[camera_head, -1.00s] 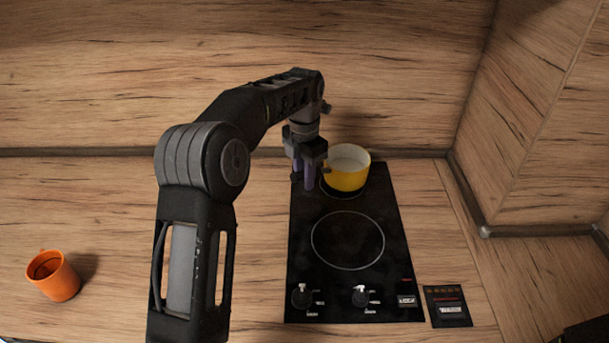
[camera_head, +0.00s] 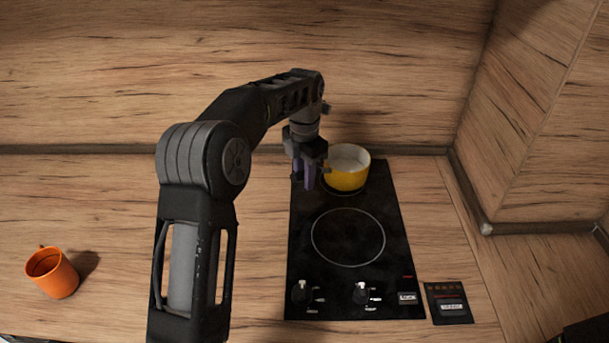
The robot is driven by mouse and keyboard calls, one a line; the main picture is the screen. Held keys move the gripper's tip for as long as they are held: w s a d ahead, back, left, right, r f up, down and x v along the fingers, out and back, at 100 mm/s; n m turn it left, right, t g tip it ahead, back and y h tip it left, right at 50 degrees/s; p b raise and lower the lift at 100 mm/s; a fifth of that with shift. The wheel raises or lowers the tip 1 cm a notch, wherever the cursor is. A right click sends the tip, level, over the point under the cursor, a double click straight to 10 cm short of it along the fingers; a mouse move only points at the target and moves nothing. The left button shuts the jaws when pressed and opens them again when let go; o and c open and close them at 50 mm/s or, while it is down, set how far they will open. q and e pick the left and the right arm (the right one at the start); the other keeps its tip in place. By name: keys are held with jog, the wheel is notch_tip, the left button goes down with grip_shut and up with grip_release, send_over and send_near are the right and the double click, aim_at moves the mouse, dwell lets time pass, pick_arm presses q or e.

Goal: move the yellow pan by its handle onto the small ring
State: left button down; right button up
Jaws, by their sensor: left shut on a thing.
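The yellow pan (camera_head: 347,179) stands upright at the back of the black hob, over the small ring (camera_head: 343,191), whose front edge just shows below it. Its inside is pale and looks empty. My left gripper (camera_head: 304,184) is at the pan's left side, pointing down, and is shut on the pan's handle. The handle itself is mostly hidden by the fingers. My right gripper is out of view.
The hob (camera_head: 304,252) has a large bare ring (camera_head: 348,237) and two knobs in front. An orange mug (camera_head: 53,274) stands far left. A dark card (camera_head: 447,302) lies right of the hob. Wooden walls close the back and right.

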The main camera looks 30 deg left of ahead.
pick_arm(q)
jog(key=c, duration=1.1)
grip_release()
jog(key=shift+s+f, duration=0.1)
jog(key=shift+s, duration=0.1)
jog(key=shift+s+a+b, duration=0.45)
jog(key=shift+s+b, duration=0.3)
jog(key=shift+s, duration=0.05)
jog(key=shift+s+a+b, duration=0.3)
jog(key=shift+s+b, duration=0.1)
jog(key=shift+s, duration=0.35)
jog(key=shift+s+a+b, duration=0.35)
jog(key=shift+s, duration=0.4)
jog(key=shift+s+a+b, duration=0.3)
jog(key=shift+s+b, duration=0.1)
jog(key=shift+s, duration=0.35)
